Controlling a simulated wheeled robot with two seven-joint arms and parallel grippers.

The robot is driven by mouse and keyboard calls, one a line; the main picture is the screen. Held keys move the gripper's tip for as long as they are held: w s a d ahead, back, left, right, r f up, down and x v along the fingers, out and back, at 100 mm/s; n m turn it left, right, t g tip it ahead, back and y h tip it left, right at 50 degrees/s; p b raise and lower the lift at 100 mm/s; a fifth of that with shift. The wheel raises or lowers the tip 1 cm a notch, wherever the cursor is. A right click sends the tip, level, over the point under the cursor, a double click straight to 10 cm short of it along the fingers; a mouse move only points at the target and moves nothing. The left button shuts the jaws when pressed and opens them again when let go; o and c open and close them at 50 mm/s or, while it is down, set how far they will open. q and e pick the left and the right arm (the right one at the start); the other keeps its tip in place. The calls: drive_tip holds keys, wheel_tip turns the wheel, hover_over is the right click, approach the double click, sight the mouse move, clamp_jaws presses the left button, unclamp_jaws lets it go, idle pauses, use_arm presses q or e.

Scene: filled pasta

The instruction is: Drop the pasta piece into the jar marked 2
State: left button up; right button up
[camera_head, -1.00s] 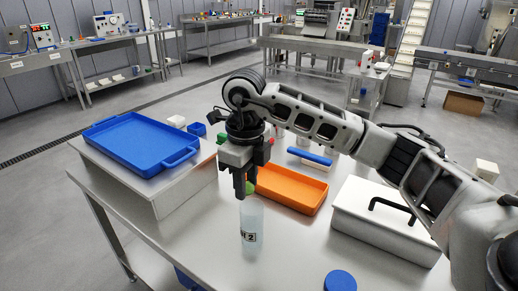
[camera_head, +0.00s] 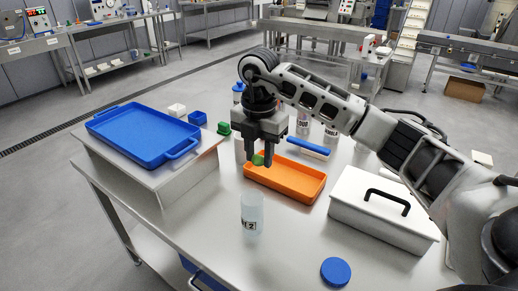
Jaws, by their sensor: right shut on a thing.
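My right gripper (camera_head: 259,160) is shut on a small green pasta piece (camera_head: 257,160), which shows between its fingertips. In this view the gripper is above the jar marked 2 (camera_head: 252,219), and its fingertips overlap the near left part of the orange tray (camera_head: 306,198). The jar is clear, stands upright on the steel table and has a label with a 2 facing me. Its top shows no lid. The gripper and the jar are apart. My left gripper is not in view.
A blue disc (camera_head: 336,271), like a lid, lies at the table's front. A white box with a black handle (camera_head: 375,217) stands right, and a blue tray (camera_head: 143,111) rests on a raised stand at left. Marked bottles (camera_head: 303,125) stand behind the orange tray. Table around the jar is clear.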

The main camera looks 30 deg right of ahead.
drive_tip(key=shift+f, duration=0.45)
use_arm(q)
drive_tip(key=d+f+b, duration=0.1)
drive_tip(key=b, duration=0.2)
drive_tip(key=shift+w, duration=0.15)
use_arm(e)
wheel_tip(320, 180, down, 4)
drive_tip(key=shift+f, duration=0.25)
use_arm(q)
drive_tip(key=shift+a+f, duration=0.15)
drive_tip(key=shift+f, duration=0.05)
use_arm(e)
drive_tip(key=o, duration=1)
wheel_tip(320, 180, up, 15)
drive_tip(key=p, duration=0.1)
hover_over(259, 156)
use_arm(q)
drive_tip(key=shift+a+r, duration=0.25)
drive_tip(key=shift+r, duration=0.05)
use_arm(e)
drive_tip(key=shift+r, duration=0.5)
